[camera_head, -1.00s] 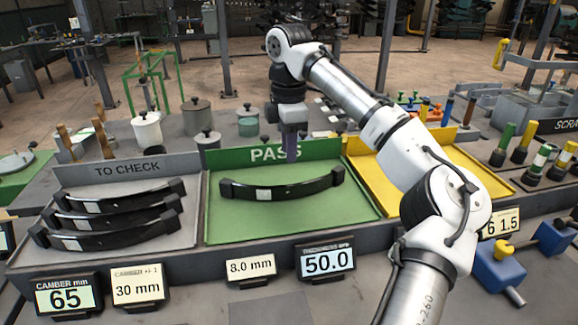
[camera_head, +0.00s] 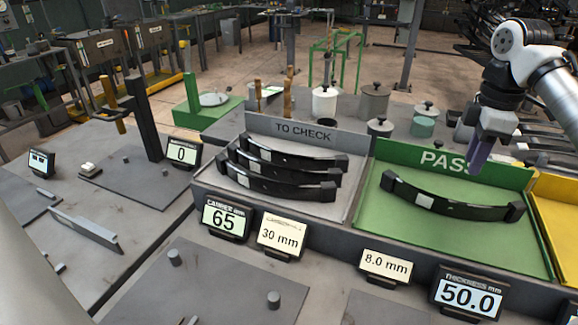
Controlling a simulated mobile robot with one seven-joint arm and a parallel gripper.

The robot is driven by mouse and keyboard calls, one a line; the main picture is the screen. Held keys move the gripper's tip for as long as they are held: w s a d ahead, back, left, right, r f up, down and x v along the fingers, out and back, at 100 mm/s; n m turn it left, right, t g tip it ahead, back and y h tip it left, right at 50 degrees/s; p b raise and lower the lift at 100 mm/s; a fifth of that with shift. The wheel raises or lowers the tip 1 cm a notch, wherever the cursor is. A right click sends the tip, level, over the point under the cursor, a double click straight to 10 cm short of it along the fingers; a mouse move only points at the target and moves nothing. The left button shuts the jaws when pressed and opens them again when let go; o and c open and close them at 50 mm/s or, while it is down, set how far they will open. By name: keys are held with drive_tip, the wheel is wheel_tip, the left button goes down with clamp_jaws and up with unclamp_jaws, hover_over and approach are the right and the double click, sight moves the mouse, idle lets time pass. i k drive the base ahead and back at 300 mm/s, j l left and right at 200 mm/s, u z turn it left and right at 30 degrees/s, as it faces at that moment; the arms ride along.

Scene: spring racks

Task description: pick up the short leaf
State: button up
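Several black curved leaves (camera_head: 280,184) lie stacked front to back in the grey TO CHECK tray (camera_head: 205,178), each with a pale label. Another black curved leaf (camera_head: 455,205) lies in the green PASS tray (camera_head: 400,225). From this angle I cannot tell for sure which leaf is the short one. My gripper (camera_head: 478,168) hangs above the PASS tray, pointing down, near the back of the leaf there and apart from it. Its fingers are seen edge-on, so their opening does not show. I see nothing held in it.
Display signs (camera_head: 225,218) stand along the front of the trays. At left are a dark upright post (camera_head: 146,118), a zero display (camera_head: 181,153) and a flat plate with pegs (camera_head: 215,290). Lidded pots (camera_head: 325,101) stand behind. A yellow tray (camera_head: 555,200) is at right.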

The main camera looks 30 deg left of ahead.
sight(294, 176)
drive_tip(key=j+u, duration=0.4)
drive_tip(key=j, duration=0.2)
drive_tip(key=j+u, duration=0.35)
drive_tip(key=j, duration=0.25)
